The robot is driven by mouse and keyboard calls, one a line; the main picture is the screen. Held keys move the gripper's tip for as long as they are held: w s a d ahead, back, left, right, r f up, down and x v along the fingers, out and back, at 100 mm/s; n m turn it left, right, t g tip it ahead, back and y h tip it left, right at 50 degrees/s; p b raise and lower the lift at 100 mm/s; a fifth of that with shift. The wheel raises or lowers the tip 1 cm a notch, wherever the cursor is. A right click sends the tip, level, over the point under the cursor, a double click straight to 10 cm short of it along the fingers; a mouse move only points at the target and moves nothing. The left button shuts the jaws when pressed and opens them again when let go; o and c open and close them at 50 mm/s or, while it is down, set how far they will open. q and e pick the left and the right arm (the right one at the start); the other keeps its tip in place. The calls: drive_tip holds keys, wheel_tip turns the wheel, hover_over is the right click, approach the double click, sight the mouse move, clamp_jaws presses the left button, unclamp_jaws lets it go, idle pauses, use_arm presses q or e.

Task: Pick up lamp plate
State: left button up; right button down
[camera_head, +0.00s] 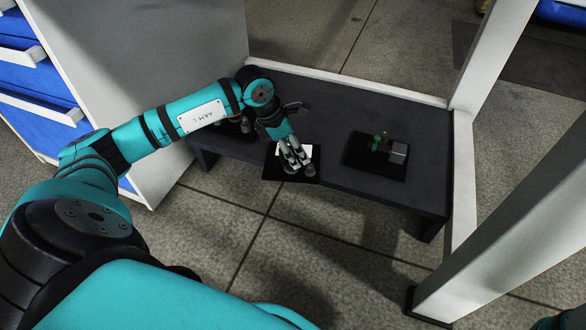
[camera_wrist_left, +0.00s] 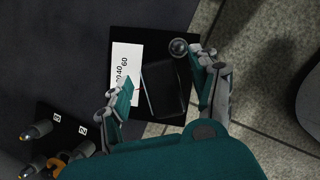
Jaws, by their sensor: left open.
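My left gripper (camera_head: 296,163) is open and points down over a black plate with a white label (camera_head: 308,151) near the front edge of the low dark table. In the left wrist view, the open fingers (camera_wrist_left: 165,75) straddle a dark box-like piece (camera_wrist_left: 170,92) on this plate; contact cannot be told. The white label (camera_wrist_left: 124,72) bears numbers, and a round dark knob (camera_wrist_left: 179,47) sits by the right fingertip. Another black plate (camera_head: 360,161) on the right carries a small green piece (camera_head: 376,143) and a grey block (camera_head: 398,152). Which one is the lamp plate is unclear.
A third dark plate (camera_wrist_left: 62,128) with numbers and several rounded grey-tipped parts lies left, partly behind my arm in the head view. A pale frame post (camera_head: 500,220) stands right of the table (camera_head: 330,190). Blue drawers (camera_head: 35,75) stand at left.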

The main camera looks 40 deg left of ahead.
use_arm(q)
drive_tip(key=shift+w+d+f, duration=0.15)
drive_tip(key=shift+w+f, duration=0.05)
drive_tip(key=shift+f, duration=0.45)
drive_tip(key=shift+r, duration=0.15)
drive_tip(key=shift+c, duration=0.5)
clamp_jaws()
